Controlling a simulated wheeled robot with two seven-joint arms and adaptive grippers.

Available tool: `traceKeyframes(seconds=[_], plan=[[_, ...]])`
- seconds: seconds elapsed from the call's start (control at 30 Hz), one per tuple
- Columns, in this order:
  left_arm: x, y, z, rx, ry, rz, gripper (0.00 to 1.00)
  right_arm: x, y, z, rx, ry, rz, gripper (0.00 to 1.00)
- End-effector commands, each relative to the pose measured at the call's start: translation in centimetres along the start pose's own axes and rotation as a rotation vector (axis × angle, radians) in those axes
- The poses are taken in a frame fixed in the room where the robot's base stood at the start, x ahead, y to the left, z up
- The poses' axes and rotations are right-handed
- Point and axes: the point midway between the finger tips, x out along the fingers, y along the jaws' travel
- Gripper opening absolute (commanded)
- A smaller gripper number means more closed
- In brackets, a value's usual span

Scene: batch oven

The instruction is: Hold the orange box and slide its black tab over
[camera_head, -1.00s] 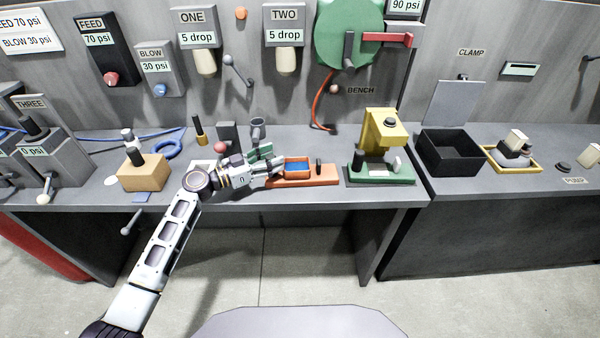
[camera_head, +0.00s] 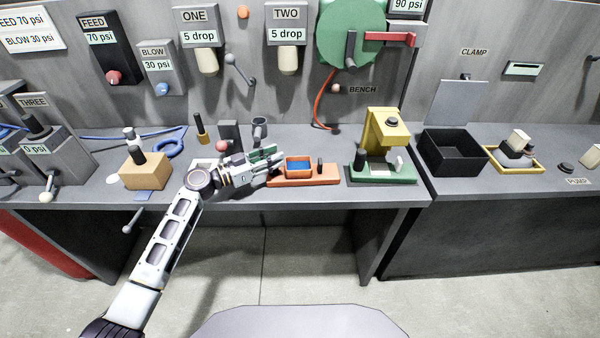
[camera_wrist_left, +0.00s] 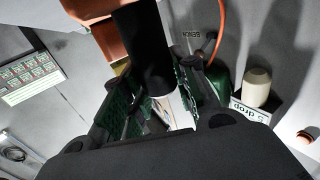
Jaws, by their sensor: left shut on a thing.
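The orange box (camera_head: 299,175), an open tray with a blue inside, sits on a long orange base (camera_head: 328,180) on the bench. A black upright tab (camera_head: 320,164) stands at its right side. My left gripper (camera_head: 276,164) is at the left end of the orange box. In the left wrist view, a dark round post (camera_wrist_left: 145,45) stands between its fingers, close to an orange surface (camera_wrist_left: 92,8). My right gripper is not in view.
A yellow press on a green base (camera_head: 388,177) stands just right of the orange base. A wooden block with a black post (camera_head: 145,172) is to the left. The bench front edge is close.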

Motion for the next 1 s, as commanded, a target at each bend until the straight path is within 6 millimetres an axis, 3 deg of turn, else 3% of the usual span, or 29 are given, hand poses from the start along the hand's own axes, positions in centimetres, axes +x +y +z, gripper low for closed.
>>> traceKeyframes(seconds=[0.37, 1.0], plan=[[0.0, 0.0, 0.1, 0.000, 0.000, -0.001, 0.00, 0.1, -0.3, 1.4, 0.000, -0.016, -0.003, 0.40], [0.0, 0.0, 0.1, 0.000, -0.001, -0.001, 0.00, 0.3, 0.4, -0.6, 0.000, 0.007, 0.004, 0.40]])
